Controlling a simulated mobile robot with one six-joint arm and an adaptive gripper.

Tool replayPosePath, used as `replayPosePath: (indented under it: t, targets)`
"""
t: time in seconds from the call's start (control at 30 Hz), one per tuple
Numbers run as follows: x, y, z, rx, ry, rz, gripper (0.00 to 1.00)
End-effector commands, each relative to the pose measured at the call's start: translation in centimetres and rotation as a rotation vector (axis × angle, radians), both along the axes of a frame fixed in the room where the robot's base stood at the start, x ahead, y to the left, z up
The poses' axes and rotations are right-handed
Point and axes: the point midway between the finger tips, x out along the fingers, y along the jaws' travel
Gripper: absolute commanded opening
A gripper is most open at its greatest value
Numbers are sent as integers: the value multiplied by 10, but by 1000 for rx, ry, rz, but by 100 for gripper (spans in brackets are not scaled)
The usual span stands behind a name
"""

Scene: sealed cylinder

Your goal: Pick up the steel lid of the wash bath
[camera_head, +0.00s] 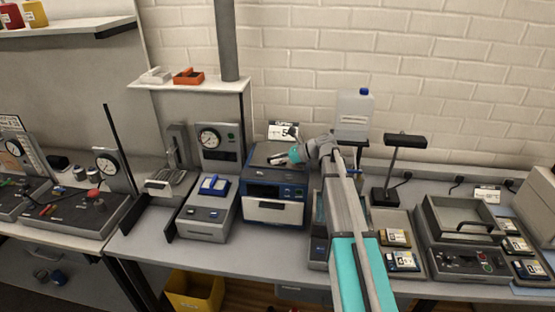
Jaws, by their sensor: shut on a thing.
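The wash bath appears to be the blue and grey box (275,192) with a dark front panel, in the middle of the bench. Its grey steel lid (263,153) is over its top and looks roughly level. My gripper (279,158) is at the lid, shut on it, reaching in from the right. The exact grip point is small and partly hidden by the gripper. I cannot tell whether the lid rests on the bath or is slightly raised.
A sign marked 5 (284,131) stands behind the bath. A gauge device (214,160) is close on the left. A clear jug with a blue cap (355,114) and a black lamp-like stand (398,167) are to the right. A shelf (190,83) overhangs the back left.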

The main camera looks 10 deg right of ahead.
Motion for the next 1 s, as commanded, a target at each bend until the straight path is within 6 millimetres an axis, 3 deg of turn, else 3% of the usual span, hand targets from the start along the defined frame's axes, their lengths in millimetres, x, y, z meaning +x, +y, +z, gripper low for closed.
replayPosePath:
  t: [0.5, 1.0]
  targets:
    - [0, 0, 36, 1, 0, 0, 0]
    - [-51, -2, 94, 1, 0, 0, 0]
